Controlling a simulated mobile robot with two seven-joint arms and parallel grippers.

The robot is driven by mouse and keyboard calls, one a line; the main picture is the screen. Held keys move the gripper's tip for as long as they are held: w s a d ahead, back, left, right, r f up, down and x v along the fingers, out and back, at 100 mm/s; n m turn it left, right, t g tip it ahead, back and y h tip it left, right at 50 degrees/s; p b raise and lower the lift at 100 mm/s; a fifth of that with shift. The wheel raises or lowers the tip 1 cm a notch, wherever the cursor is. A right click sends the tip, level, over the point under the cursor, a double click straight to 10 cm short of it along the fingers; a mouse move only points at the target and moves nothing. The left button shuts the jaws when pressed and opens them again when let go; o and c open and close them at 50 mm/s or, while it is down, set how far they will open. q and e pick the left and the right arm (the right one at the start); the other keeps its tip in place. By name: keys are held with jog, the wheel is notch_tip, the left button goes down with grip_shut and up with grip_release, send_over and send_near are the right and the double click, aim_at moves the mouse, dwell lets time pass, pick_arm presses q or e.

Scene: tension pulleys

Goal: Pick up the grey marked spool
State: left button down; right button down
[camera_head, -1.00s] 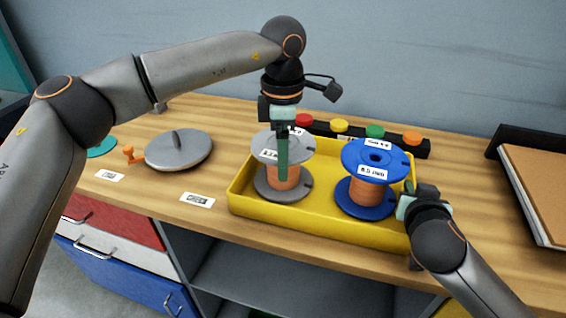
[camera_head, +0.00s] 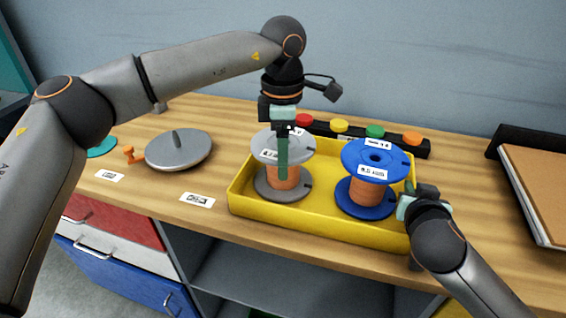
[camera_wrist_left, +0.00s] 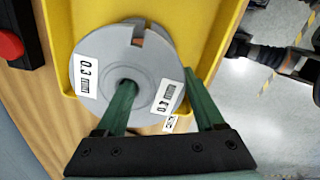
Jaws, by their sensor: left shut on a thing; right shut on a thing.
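The grey spool (camera_head: 268,148), wound with copper-coloured wire and marked with white labels, is upright in the left part of the yellow tray (camera_head: 330,228). My left gripper (camera_head: 283,170) points down and is shut on it. In the left wrist view, one finger goes into the centre hole of the spool's top flange (camera_wrist_left: 150,62) and the other is outside its rim. I cannot tell whether its base touches the tray floor. My right gripper (camera_head: 410,203) is shut on the tray's right wall; its fingertips are partly hidden.
A blue spool (camera_head: 370,155) stands in the tray's right part. Behind is a black bar with coloured buttons (camera_head: 340,126). A grey disc (camera_head: 180,150) and orange piece (camera_head: 132,155) lie left. A brown board in a black holder (camera_head: 540,185) is at the right.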

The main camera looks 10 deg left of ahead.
pick_arm(q)
jog(key=shift+r, duration=0.15)
notch_tip(320, 180, up, 10)
jog(key=shift+f, duration=0.1)
dwell(0.6)
pick_arm(e)
jog(key=c, duration=0.9)
grip_release()
